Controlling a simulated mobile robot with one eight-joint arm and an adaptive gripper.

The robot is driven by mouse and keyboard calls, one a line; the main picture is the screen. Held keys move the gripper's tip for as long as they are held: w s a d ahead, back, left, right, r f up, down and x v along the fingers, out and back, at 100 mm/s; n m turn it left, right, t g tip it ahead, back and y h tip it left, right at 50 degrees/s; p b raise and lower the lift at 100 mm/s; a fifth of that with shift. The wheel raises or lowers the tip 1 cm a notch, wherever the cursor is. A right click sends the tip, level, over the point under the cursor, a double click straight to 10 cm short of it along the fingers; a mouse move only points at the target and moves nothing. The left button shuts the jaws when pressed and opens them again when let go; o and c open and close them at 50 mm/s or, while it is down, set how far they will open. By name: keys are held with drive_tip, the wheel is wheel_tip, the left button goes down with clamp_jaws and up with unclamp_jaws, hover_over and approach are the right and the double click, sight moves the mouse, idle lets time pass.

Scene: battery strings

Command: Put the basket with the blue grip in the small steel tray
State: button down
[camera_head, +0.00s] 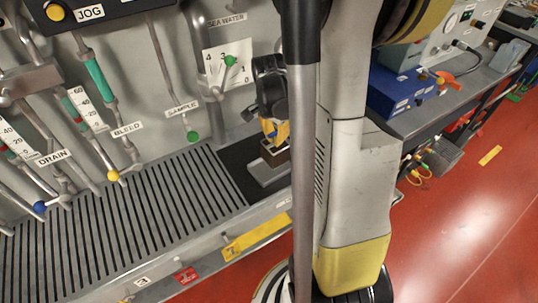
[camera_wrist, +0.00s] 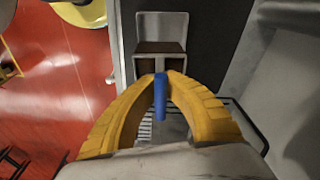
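My gripper (camera_head: 272,138) hangs at the right end of the bench, above a small steel tray (camera_head: 266,171). In the wrist view the yellow fingers of my gripper (camera_wrist: 163,76) close on a slim blue grip (camera_wrist: 160,100) from both sides. The basket under this grip is mostly hidden by the fingers and palm; fine bars (camera_wrist: 177,122) show between them. A small steel holder (camera_wrist: 161,22) with a brown inside lies just beyond the fingertips. In the head view a brown block-like part (camera_head: 275,153) shows below the fingers; I cannot tell whether it touches the tray.
A slatted grating (camera_head: 150,215) fills the bench to the left. Valve levers with coloured knobs, such as a green one (camera_head: 192,136), line the back panel. A blue box (camera_head: 402,90) stands on another bench to the right. Red floor (camera_head: 460,220) lies open at right.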

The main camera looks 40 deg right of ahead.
sight(267, 146)
drive_tip(key=shift+w+a+f, duration=0.5)
drive_tip(key=shift+a+f, duration=0.05)
drive_tip(key=shift+a, duration=0.1)
drive_tip(key=shift+f+b, duration=0.9)
drive_tip(key=shift+f, duration=1.05)
